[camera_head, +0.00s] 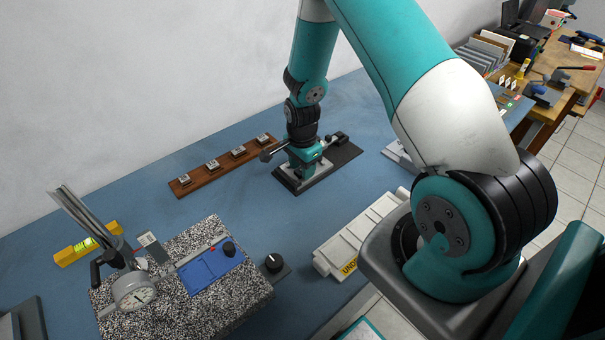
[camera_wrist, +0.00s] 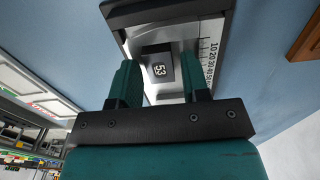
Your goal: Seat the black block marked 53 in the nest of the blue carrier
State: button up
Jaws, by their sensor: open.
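The black block marked 53 (camera_wrist: 158,70) sits on a grey fixture with a printed scale (camera_wrist: 206,32) in the wrist view. My gripper (camera_wrist: 158,78) is open, with one teal finger on each side of the block; I cannot tell whether either finger touches it. In the head view my gripper (camera_head: 300,172) is low over the dark-based fixture (camera_head: 344,157), and the block is hidden there. The blue carrier (camera_head: 205,271) lies on a speckled granite plate (camera_head: 180,318) at the lower left, with a black knob (camera_head: 229,249) at its right end. Its nest is not clear.
A dial gauge (camera_head: 134,293) on a stand overhangs the granite plate's left side. A yellow level (camera_head: 88,244) lies behind it. A wooden rail (camera_head: 193,187) with several small blocks runs along the wall.

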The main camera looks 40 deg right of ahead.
jog(key=shift+c, duration=0.2)
jog(key=c, duration=0.7)
jog(key=shift+r+p, duration=1.9)
jog(key=shift+r, duration=0.7)
